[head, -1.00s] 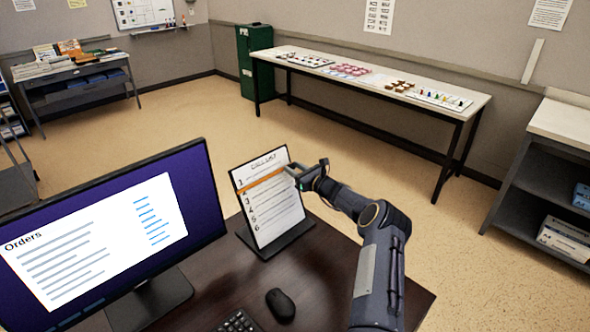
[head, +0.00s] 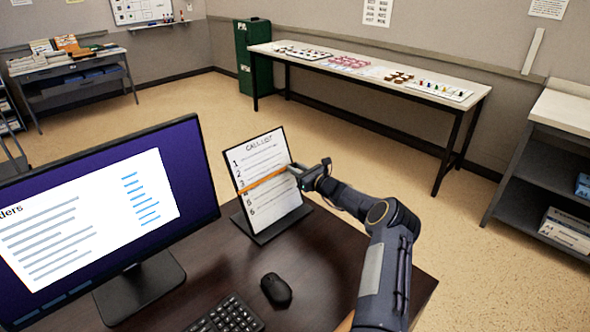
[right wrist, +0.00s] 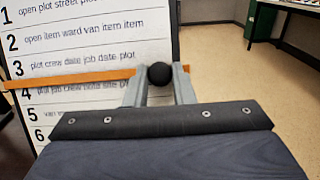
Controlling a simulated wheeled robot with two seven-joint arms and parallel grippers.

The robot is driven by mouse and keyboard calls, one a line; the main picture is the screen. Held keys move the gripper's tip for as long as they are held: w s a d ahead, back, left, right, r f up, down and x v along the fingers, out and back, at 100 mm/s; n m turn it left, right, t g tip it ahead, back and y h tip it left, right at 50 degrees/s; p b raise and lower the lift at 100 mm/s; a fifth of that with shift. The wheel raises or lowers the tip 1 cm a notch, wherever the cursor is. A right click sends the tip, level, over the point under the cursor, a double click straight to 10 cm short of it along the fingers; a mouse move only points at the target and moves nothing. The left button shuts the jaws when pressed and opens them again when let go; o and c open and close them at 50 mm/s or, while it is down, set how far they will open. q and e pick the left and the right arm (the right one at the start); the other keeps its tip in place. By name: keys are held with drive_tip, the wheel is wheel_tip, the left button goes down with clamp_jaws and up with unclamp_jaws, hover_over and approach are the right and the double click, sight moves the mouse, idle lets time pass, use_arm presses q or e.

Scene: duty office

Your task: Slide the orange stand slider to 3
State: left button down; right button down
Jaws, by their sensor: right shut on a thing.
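The stand (head: 262,160) is an upright white call list with numbered rows on a dark base, on the dark desk. Its orange slider (head: 262,184) is a thin bar across the sheet. In the right wrist view the orange slider (right wrist: 75,79) lies just under the text of row 3, above row 4, its right end at a black round knob (right wrist: 159,74). My right gripper (head: 297,170) is at the right edge of the stand. In the right wrist view its fingers (right wrist: 159,84) are shut on the knob, one on each side. My left gripper is not in view.
A monitor (head: 190,170) stands left of the stand. A mouse (head: 276,290) and a keyboard (head: 228,316) lie in front of it on the desk (head: 330,255). Beyond a clear floor is a long table (head: 375,68) with small items.

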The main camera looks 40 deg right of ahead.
drive_tip(key=shift+s+f, duration=0.1)
drive_tip(key=shift+f, duration=0.05)
drive_tip(key=c, duration=1.2)
unclamp_jaws()
drive_tip(key=s+b, duration=0.1)
drive_tip(key=s, duration=0.6)
drive_tip(key=shift+s+d, duration=0.35)
drive_tip(key=shift+s, duration=0.05)
